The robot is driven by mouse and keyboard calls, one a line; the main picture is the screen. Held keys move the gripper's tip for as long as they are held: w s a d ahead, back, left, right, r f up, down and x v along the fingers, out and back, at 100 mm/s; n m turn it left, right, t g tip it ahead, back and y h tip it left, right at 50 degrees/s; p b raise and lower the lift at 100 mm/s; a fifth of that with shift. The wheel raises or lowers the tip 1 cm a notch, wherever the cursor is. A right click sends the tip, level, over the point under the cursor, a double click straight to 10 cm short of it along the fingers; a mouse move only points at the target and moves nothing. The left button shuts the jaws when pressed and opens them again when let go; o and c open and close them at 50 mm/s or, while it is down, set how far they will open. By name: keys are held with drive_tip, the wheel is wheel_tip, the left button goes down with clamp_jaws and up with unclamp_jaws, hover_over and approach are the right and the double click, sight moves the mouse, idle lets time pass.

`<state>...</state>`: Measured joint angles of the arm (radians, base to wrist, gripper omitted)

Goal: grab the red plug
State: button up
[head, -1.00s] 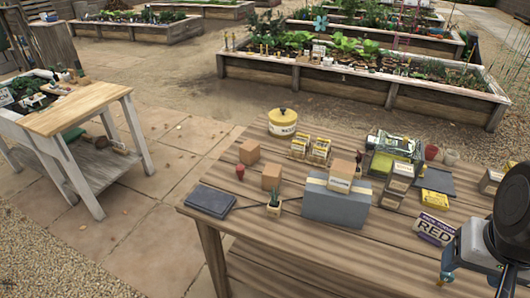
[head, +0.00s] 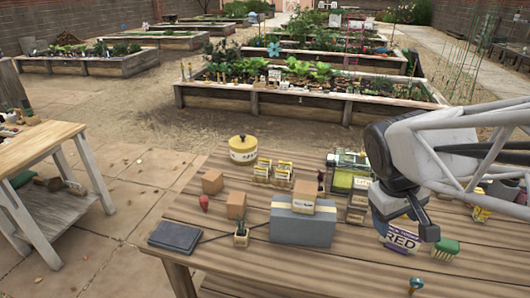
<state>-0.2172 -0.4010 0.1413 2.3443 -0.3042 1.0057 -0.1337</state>
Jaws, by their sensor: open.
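The red plug (head: 204,203) is a small red piece on the left part of the wooden table (head: 250,268). It stands between two brown boxes, in front of the back one (head: 212,181) and left of the nearer one (head: 236,205). My gripper (head: 409,228) hangs over the right part of the table, far to the right of the plug. It is open, pointing down, with one dark finger showing plainly and the other partly hidden. I see nothing held in it.
A grey case (head: 300,228) with a small box (head: 303,202) on top stands between plug and gripper. A potted plant (head: 241,234) and dark flat slab (head: 175,237) lie in front of the plug. A yellow tin (head: 243,150) stands behind.

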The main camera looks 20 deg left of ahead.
drive_tip(key=w+a+f+n+t+h, duration=0.1)
drive_tip(key=w+a+f+n, duration=0.2)
drive_tip(key=w+a, duration=0.3)
drive_tip(key=w+a+f+n+t+h, duration=0.1)
drive_tip(key=w+a+n, duration=0.4)
drive_tip(key=a, duration=0.6)
drive_tip(key=w+a+f+n+t+h, duration=0.1)
drive_tip(key=w+a+f+n+h, duration=0.2)
drive_tip(key=w+a, duration=0.4)
drive_tip(key=shift+w+a+f+n, duration=0.15)
drive_tip(key=shift+a+f+n, duration=0.65)
drive_tip(key=shift+a+f, duration=0.15)
drive_tip(key=n+t+y, duration=0.1)
drive_tip(key=n+t, duration=0.6)
drive_tip(key=n, duration=0.5)
approach(207, 199)
drive_tip(key=w+f, duration=0.3)
drive_tip(key=shift+d+f, duration=0.1)
drive_tip(key=shift+f, duration=0.05)
drive_tip(key=shift+w, duration=0.1)
drive_tip(key=shift+x, duration=1.25)
drive_tip(key=shift+r+x, duration=0.2)
drive_tip(key=shift+x, duration=2.4)
